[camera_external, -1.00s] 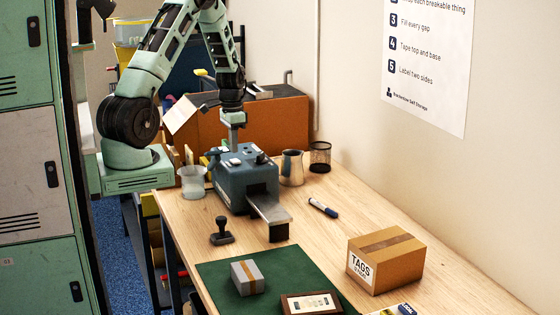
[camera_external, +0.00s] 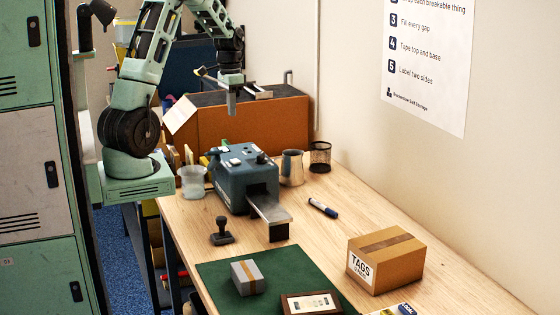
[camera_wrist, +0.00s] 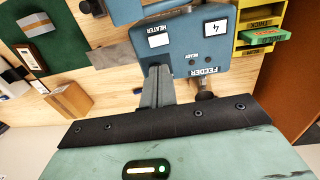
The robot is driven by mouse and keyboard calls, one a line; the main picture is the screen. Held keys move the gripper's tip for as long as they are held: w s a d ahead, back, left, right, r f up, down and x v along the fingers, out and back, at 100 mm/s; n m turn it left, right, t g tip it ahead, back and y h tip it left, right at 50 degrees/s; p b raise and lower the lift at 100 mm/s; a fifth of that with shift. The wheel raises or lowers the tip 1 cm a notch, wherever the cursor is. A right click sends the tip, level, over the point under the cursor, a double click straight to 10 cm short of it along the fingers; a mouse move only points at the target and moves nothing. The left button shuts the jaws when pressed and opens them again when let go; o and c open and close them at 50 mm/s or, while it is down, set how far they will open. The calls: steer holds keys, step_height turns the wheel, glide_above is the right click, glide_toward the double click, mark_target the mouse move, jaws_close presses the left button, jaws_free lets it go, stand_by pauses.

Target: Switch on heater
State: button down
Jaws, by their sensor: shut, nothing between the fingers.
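The blue-grey machine (camera_external: 232,188) stands on the workbench with white labels on top and a metal chute in front. I cannot tell the heater switch's position.
An orange-brown box (camera_external: 270,125) stands behind the machine. A clear cup (camera_external: 191,184), metal jug (camera_external: 292,167) and black mesh cup (camera_external: 320,157) flank it. Bench around the marker is clear.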

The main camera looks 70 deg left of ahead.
mark_target(236, 161)
steer(key=b, duration=0.3)
steer(key=shift+d+r+h, duration=0.1)
steer(key=shift+d+h, duration=0.15)
steer(key=shift+h, duration=0.15)
steer(key=f+p, duration=0.1)
steer(key=f, duration=0.3)
steer(key=d+f+p, duration=0.1)
steer(key=f, duration=0.4)
steer(key=d+f+p, duration=0.1)
steer(key=f+p, duration=0.1)
steer(key=f, duration=0.2)
steer(key=shift+f, duration=0.5)
